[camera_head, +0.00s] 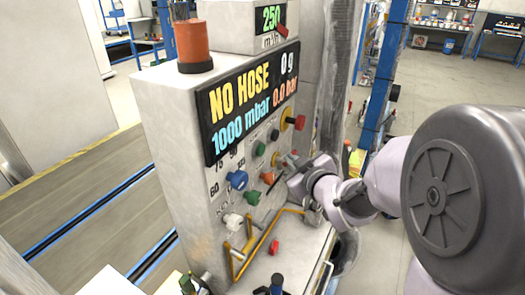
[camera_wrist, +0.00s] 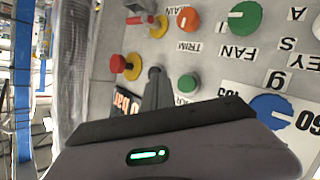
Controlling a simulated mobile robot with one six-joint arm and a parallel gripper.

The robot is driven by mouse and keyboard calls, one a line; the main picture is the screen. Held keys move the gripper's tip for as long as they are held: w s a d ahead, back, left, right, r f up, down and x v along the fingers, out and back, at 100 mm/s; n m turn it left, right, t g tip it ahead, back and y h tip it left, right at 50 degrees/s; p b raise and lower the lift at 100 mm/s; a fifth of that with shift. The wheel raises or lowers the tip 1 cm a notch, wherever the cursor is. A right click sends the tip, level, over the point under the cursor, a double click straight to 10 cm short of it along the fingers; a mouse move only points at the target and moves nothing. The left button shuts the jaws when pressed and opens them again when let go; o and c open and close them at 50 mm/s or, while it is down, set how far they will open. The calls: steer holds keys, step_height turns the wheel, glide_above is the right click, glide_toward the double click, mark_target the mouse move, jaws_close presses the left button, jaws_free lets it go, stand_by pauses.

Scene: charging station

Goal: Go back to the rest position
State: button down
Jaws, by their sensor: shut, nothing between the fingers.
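My gripper (camera_head: 285,162) is at the front of the charging station (camera_head: 170,150), close to its knob panel. In the wrist view its fingers (camera_wrist: 153,73) are together, with nothing visible between them. The fingertips appear near the panel between a red knob on a yellow base (camera_wrist: 121,63) and a green knob (camera_wrist: 187,83). I cannot tell whether they touch the panel. My arm reaches in from the right of the head view.
The display (camera_head: 245,100) reads NO HOSE, 0 g, 1000 mbar, 0.0 bar. A blue knob (camera_head: 237,180) and an orange TRIM knob (camera_wrist: 187,18) are on the panel. Yellow rails (camera_head: 262,243) stand below it. A blue post (camera_head: 384,70) is behind my arm; open floor (camera_head: 440,75) lies beyond.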

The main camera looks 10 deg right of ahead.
stand_by(0.5)
steer(key=s+d+m+g+h+b, duration=0.2)
steer(key=s+m+g+h+b, duration=0.2)
steer(key=s+m, duration=0.7)
steer(key=s+a+f+g+y+b, duration=0.1)
steer(key=s+a+f+g, duration=0.1)
steer(key=s, duration=0.8)
steer(key=s+a+f+m+g+y, duration=0.1)
steer(key=s+a, duration=0.4)
steer(key=s, duration=0.5)
steer(key=shift+s+f+g+y+b, duration=0.2)
steer(key=shift+f+g+y+b, duration=0.3)
steer(key=shift+f+g, duration=0.4)
